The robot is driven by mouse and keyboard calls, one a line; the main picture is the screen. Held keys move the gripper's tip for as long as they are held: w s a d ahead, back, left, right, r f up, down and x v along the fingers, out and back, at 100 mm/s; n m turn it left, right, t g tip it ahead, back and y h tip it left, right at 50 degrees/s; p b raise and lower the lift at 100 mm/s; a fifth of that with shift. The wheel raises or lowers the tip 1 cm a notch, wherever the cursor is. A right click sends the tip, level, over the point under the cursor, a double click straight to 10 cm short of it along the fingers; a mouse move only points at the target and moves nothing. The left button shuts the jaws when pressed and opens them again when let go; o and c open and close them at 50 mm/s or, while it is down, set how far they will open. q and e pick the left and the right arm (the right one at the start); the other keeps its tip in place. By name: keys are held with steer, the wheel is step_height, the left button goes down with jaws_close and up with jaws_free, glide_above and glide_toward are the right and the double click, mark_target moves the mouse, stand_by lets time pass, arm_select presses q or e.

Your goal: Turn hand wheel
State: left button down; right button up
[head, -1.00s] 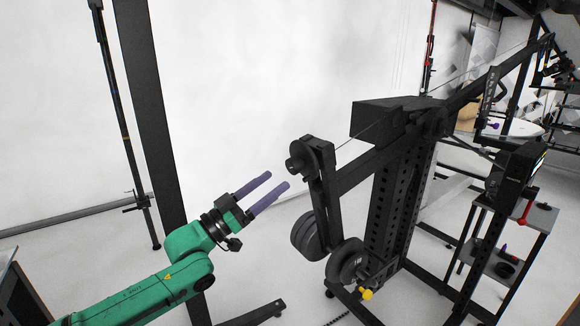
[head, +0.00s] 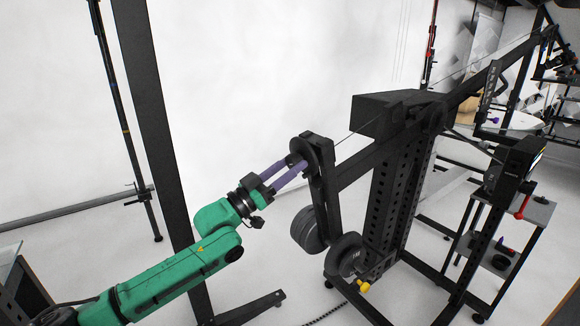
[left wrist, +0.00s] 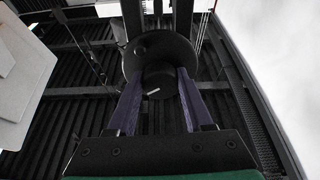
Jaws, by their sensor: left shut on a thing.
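My right gripper is in neither view.
The black frame (head: 390,190) carries round weights (head: 345,257) below the wheel. A black upright post (head: 150,130) stands behind my left arm. A small cart (head: 500,225) is at the right.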

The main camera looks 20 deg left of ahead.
arm_select(q)
steer(key=shift+f+m+h+b, duration=0.15)
steer(key=shift+m+h+b, duration=0.25)
steer(key=shift+m+b, duration=0.75)
steer(key=shift+m+g, duration=0.4)
steer(key=shift+m, duration=0.75)
steer(key=m, duration=0.3)
steer(key=shift+w+a+g+h+b, duration=0.1)
steer(key=shift+g+h+b, duration=0.2)
steer(key=shift+r+m+g, duration=0.2)
steer(key=shift+m+g, duration=0.2)
steer(key=shift+m, duration=1.9)
steer(key=shift+c, duration=1.5)
jaws_free()
